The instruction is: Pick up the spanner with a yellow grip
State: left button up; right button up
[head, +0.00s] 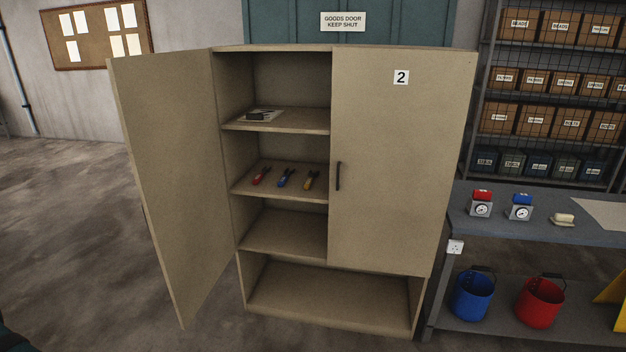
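The spanner with a yellow grip (308,181) lies on a middle shelf (290,194) inside the tan cabinet (400,170), at the right end of a row of three tools. A tool with a blue grip (285,179) lies to its left. A tool with a red grip (261,176) lies at the left end. The yellow-grip one is close to the edge of the shut right door. Its dark head points toward the back. Neither of my grippers is in view.
The cabinet's left door (170,180) stands wide open; its right door (398,150), marked 2, is shut. A shelf above holds a dark item on paper (262,114). A bench (560,235) with scales and buckets stands at right. Floor at left (70,230) is clear.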

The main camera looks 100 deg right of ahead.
aim_at(307, 185)
jog(key=l+z, duration=0.1)
jog(key=z, duration=0.4)
jog(key=l+z, duration=0.15)
jog(key=z, duration=0.3)
jog(key=l+z, duration=0.15)
jog(key=z, duration=0.35)
jog(key=i+l+z, duration=0.2)
jog(key=l+z, duration=0.25)
jog(key=i+l+z, duration=0.25)
jog(key=z, duration=0.25)
jog(key=i+l+z, duration=0.1)
jog(key=i+l, duration=0.4)
jog(key=i+l+z, duration=0.15)
jog(key=i+l, duration=0.35)
jog(key=i, duration=0.1)
